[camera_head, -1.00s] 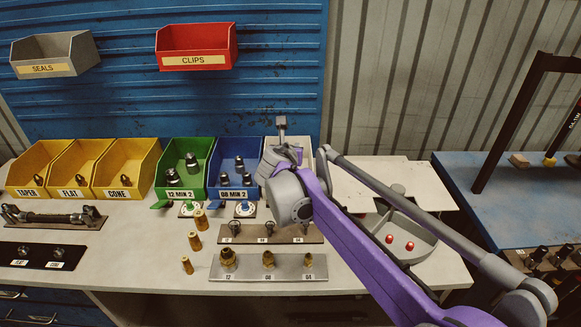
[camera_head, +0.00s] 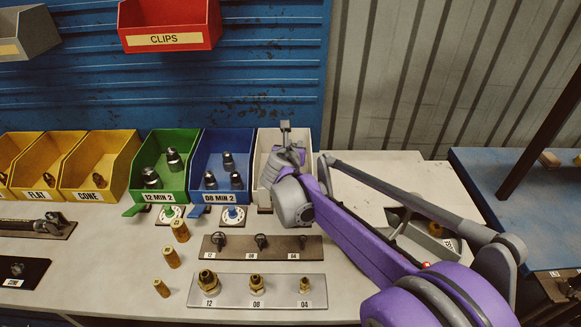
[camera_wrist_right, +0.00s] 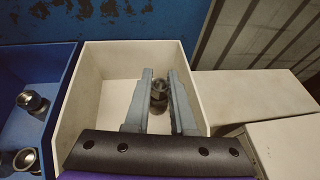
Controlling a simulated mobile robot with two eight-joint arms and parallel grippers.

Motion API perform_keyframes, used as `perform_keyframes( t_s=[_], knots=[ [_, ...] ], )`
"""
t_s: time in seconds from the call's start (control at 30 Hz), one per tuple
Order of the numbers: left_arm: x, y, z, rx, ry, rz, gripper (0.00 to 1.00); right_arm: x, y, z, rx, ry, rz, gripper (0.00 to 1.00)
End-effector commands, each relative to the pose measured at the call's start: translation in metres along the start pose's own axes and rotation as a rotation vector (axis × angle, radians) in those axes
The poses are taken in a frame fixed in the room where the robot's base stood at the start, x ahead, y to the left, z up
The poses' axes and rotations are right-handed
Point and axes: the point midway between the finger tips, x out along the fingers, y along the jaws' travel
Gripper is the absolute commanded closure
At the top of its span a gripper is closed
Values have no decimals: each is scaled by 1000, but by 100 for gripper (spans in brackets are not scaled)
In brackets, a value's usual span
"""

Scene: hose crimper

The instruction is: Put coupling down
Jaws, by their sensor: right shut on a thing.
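My right gripper (camera_head: 287,157) is over the white bin (camera_head: 264,146) at the right end of the bin row, its arm coming from the lower right. In the right wrist view its two grey fingers (camera_wrist_right: 160,77) reach into the white bin (camera_wrist_right: 97,75). They are shut on a small dark metal coupling (camera_wrist_right: 158,93) near the bin's back wall. Whether the coupling touches the bin floor cannot be told. In the head view the hand hides the coupling. The rest of the white bin looks empty. My left gripper is not in view.
The blue bin (camera_head: 199,153) and green bin (camera_head: 136,173), both holding dark fittings, stand left of the white one. Brass fittings sit on a plate (camera_head: 232,300) in front. A grey tray (camera_head: 402,232) lies right, partly behind my arm.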

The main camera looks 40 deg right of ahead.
Motion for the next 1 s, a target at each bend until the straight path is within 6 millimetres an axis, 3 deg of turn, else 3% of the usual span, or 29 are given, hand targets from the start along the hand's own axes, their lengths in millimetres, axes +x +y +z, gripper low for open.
perform_keyframes(
  t_s=[0.1, 0.47, 0.9, 0.93, 1.0],
  knots=[
    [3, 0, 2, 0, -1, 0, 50, 8, 0, -19, 0, 0, 0, 100],
    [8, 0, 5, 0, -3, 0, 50, 24, 0, -57, 0, 0, 1, 100],
    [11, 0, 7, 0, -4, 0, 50, 27, 0, -64, 0, 0, 0, 100],
    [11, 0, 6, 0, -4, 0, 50, 26, 0, -63, 0, 0, 0, 72],
    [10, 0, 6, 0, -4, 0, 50, 26, 0, -63, 0, 0, 0, 59]
  ],
)
